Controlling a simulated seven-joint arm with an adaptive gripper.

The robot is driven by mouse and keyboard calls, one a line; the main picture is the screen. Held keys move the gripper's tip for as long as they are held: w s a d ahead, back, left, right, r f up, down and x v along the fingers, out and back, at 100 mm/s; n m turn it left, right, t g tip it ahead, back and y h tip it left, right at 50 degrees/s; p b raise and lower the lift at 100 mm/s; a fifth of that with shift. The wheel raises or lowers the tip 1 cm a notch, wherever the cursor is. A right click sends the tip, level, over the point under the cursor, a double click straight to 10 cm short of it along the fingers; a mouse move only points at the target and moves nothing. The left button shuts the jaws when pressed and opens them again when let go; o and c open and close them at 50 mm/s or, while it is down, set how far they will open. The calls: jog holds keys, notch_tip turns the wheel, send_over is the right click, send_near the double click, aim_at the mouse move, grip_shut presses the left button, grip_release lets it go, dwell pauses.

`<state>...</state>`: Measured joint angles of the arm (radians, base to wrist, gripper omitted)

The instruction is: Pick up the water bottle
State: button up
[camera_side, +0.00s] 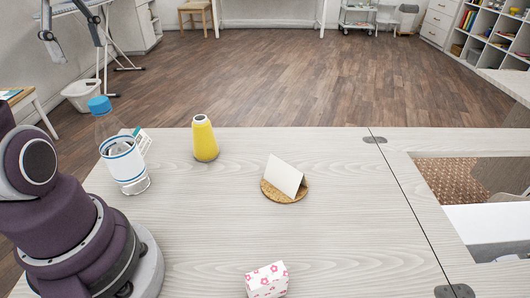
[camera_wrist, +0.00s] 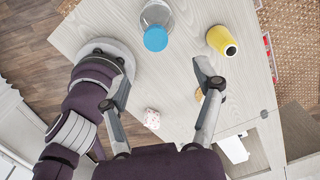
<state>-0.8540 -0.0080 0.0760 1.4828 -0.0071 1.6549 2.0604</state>
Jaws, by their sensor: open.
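The water bottle (camera_side: 124,160) is clear, with a blue cap and a white, blue-striped band. It stands upright at the left of the table in the side view, close to my arm's base. My gripper is outside the side view.
A yellow thread cone (camera_side: 204,140) stands right of the bottle. A folded white card (camera_side: 285,177) is on a cork coaster (camera_side: 271,194). A flowered packet (camera_side: 267,281) is at the front. A small printed card (camera_side: 142,139) is behind the bottle. The table's (camera_side: 350,230) middle is mostly clear.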

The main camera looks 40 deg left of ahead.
aim_at(98, 100)
jog(key=shift+s+a+f+m, duration=0.2)
jog(key=shift+f+m, duration=0.05)
jog(key=shift+m, duration=0.05)
jog(key=f, duration=0.9)
jog(key=shift+d+f, duration=0.25)
jog(key=shift+f, duration=0.15)
grip_shut()
